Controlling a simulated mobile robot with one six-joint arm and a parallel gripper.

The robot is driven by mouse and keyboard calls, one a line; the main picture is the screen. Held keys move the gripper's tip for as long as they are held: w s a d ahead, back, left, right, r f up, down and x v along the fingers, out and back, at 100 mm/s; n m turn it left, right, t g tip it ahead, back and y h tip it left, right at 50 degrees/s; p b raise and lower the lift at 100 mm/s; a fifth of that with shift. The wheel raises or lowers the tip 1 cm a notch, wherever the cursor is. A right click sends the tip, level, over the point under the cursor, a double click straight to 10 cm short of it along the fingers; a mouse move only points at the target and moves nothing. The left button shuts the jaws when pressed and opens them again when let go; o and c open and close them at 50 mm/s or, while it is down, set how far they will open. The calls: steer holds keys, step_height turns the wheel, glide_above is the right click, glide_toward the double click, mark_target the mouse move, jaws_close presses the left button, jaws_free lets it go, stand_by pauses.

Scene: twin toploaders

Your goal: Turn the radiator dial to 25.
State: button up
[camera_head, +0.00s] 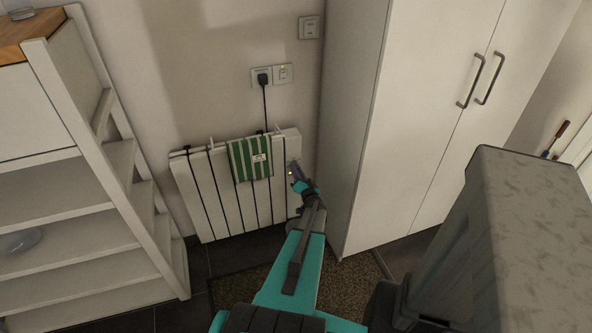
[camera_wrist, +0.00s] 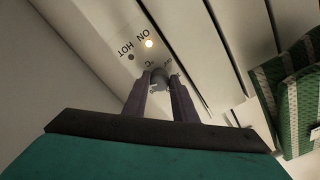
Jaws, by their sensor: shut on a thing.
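The white radiator (camera_head: 215,190) stands against the wall, left of the tall cabinet. Its dial (camera_wrist: 160,76) shows in the wrist view as a small grey knob between my fingertips. My gripper (camera_wrist: 161,82) is shut on the dial, one finger on each side. In the head view my gripper (camera_head: 294,172) is at the radiator's right end, and the arm hides the dial. Lettering "ON" and "HOT" is printed beside a lit lamp (camera_wrist: 149,43) and a dark one (camera_wrist: 131,57). The scale around the dial is mostly hidden, so I cannot read its setting.
A green striped towel (camera_head: 250,158) hangs over the radiator, left of my gripper. A black cord runs up to the wall socket (camera_head: 262,78). The tall cabinet (camera_head: 385,110) stands close on the right, and a white shelf unit (camera_head: 110,215) stands on the left.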

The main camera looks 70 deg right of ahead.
steer(key=shift+s+d+r+m+p, duration=0.1)
steer(key=shift+m+p, duration=0.25)
steer(key=shift+m, duration=0.5)
steer(key=shift+d+r+m+p, duration=0.1)
steer(key=shift+m+p, duration=0.25)
steer(key=shift+m, duration=0.5)
steer(key=o, duration=1)
steer(key=shift+a+f, duration=0.1)
steer(key=shift+a, duration=0.05)
steer(key=shift+a, duration=0.1)
steer(key=shift+b+v, duration=1.05)
steer(key=shift+v, duration=5.75)
